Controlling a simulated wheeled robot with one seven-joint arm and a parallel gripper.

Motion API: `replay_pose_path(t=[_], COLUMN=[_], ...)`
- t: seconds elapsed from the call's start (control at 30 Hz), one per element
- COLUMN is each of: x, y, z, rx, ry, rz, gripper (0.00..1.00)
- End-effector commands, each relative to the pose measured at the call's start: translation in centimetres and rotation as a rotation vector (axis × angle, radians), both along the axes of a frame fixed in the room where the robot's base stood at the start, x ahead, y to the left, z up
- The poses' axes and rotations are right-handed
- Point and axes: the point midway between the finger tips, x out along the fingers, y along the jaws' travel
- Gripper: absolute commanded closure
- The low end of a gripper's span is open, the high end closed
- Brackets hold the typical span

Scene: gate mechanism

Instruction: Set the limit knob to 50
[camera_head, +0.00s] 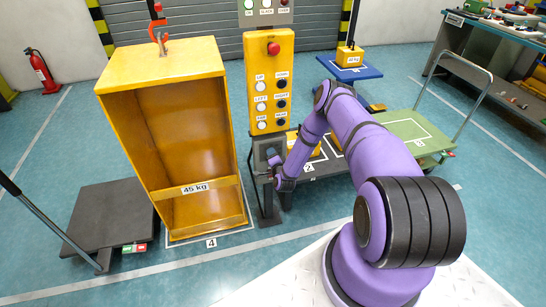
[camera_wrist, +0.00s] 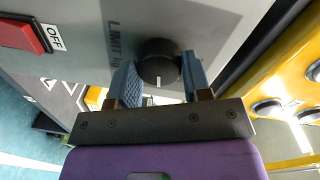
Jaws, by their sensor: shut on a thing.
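The limit knob (camera_wrist: 157,62) is round and black, on a grey panel (camera_wrist: 225,32) lettered LIMIT kg, in the wrist view. Its white mark points to the bottom of that picture. My gripper (camera_wrist: 160,72) has its two blue fingers on either side of the knob, shut on it. No scale numbers can be read around the knob, so its setting cannot be told. In the head view my gripper (camera_head: 275,170) is at the grey box on the post below the yellow button panel; the knob itself cannot be made out there.
A red switch (camera_wrist: 20,36) with an OFF label is on the same grey panel. The yellow button panel (camera_head: 255,60) stands above the box. A yellow bin (camera_head: 160,70) marked 45 kg stands left of the post. A dark table (camera_head: 325,170) is close on the right.

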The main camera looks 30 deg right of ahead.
Motion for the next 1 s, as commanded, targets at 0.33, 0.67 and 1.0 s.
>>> replay_pose_path(t=[0.33, 0.67, 1.0], x=[0.0, -2.5, -8.4], y=[-0.1, 0.7, 2.4], z=[0.0, 0.1, 0.5], rx=[-0.001, 0.0, 0.001], ry=[0.001, 0.004, 0.003], rz=[-0.001, 0.001, -0.001], gripper=[0.3, 0.3, 0.3])
